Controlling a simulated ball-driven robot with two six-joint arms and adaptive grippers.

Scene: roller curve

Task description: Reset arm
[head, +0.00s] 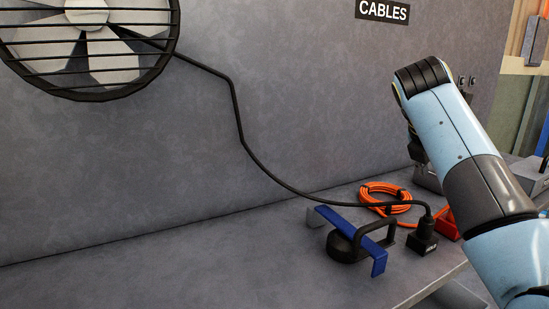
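My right arm reaches in from the lower right, with pale blue links and dark joints, bent at a dark ribbed joint near the grey wall. A small dark part (416,148) shows below that joint, mostly behind the arm; it may belong to my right gripper, and its fingers cannot be made out. No held object is visible. My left arm and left gripper are not in view.
A grey bench (200,270) runs along the wall, clear on the left. On it are a blue-barred black handled tool (345,245), a black plug (424,240), and a coiled orange cable (385,193). A black cord (240,125) runs from the wall fan (90,45). A CABLES sign (382,11) hangs above.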

